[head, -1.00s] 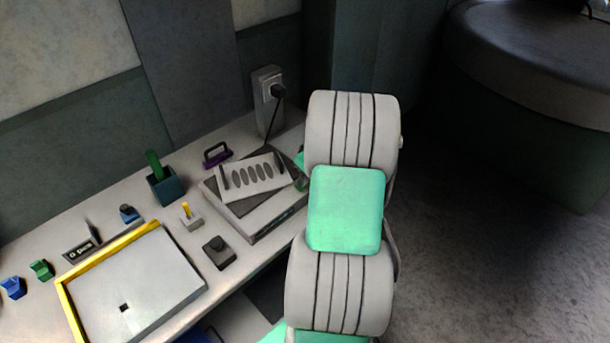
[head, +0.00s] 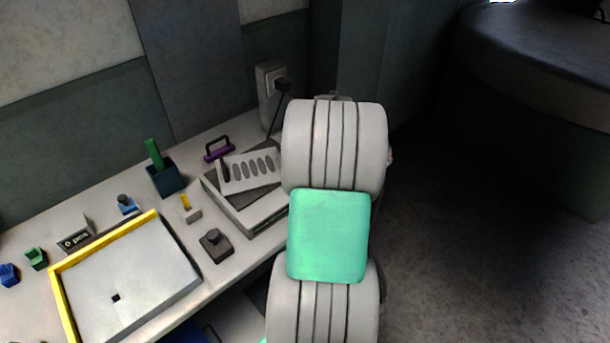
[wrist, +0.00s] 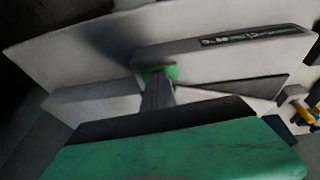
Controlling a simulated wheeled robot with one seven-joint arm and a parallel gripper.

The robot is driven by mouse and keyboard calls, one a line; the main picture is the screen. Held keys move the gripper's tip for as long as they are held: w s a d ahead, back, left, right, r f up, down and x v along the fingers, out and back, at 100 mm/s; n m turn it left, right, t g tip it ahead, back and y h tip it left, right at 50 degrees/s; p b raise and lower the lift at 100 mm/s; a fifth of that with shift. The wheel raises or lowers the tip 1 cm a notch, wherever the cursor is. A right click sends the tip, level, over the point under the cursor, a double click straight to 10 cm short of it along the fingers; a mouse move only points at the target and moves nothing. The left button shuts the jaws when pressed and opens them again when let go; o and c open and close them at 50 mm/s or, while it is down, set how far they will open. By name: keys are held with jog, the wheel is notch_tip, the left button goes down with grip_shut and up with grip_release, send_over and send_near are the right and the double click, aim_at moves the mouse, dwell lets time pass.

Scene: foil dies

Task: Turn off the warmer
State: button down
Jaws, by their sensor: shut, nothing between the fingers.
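The warmer (head: 232,203) looks to be the flat grey box on the counter, with a slotted plate (head: 250,171) on top. Its right part is hidden behind my arm in the head view. In the wrist view, a pale box that looks like the warmer (wrist: 215,52) carries a dark strip with small green marks (wrist: 258,36). My gripper (wrist: 160,73) shows in the wrist view as grey fingers with a green tip, shut and empty. The tip overlaps the left part of the box; I cannot tell whether it touches. The gripper is hidden in the head view. No switch is clearly visible.
A plug and cord (head: 281,87) run from the wall outlet to behind the warmer. Nearby stand a dark knobbed block (head: 215,246), a yellow-pegged block (head: 189,208), a purple handled tool (head: 219,149) and a yellow-edged tray (head: 62,300). Floor at right is clear.

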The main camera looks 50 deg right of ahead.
jog(key=shift+r, duration=0.1)
jog(key=shift+r, duration=0.3)
jog(key=r, duration=0.1)
jog(key=r+p, duration=0.2)
jog(key=shift+w+a+r, duration=0.1)
jog(key=shift+a+r, duration=0.05)
jog(key=shift+a, duration=0.15)
jog(key=s+a+r+b, duration=0.1)
jog(key=s+a+r, duration=0.1)
jog(key=r, duration=0.7)
jog(key=shift+s+a+b, duration=0.4)
jog(key=shift+a, duration=0.4)
